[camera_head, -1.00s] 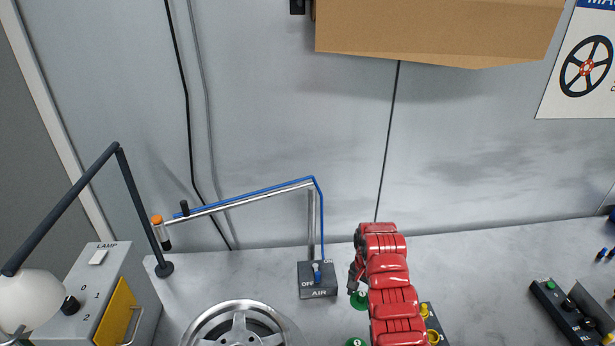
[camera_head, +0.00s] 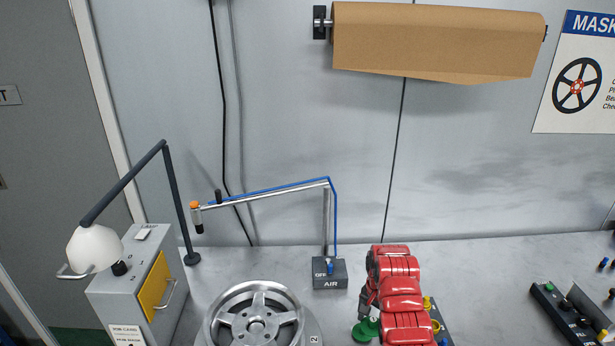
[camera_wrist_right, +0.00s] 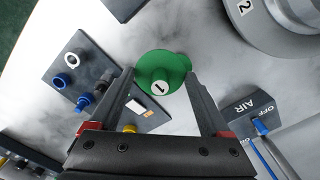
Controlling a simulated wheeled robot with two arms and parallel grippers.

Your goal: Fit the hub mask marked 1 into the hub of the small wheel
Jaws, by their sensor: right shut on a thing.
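The green hub mask marked 1 (camera_wrist_right: 157,88) is between the fingertips of my right gripper (camera_wrist_right: 163,88), which is shut on it. A second green rounded part shows behind it in the wrist view; I cannot tell whether it belongs to the same mask. In the head view the right gripper (camera_head: 366,312) hangs with green (camera_head: 364,332) below it, right of the wheel. A silver spoked wheel (camera_head: 256,318) stands at the bottom, cut off, beside a label 2. I cannot tell whether it is the small wheel. The wheel edge shows in the wrist view (camera_wrist_right: 290,15). My left gripper is out of view.
A box marked AIR (camera_head: 330,273) with a pipe arm stands behind the wheel. A lamp box (camera_head: 140,275) is on the left. A dark rack with blue and yellow pegs (camera_wrist_right: 85,75) lies beside the gripper. A control panel (camera_head: 570,312) is at the right.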

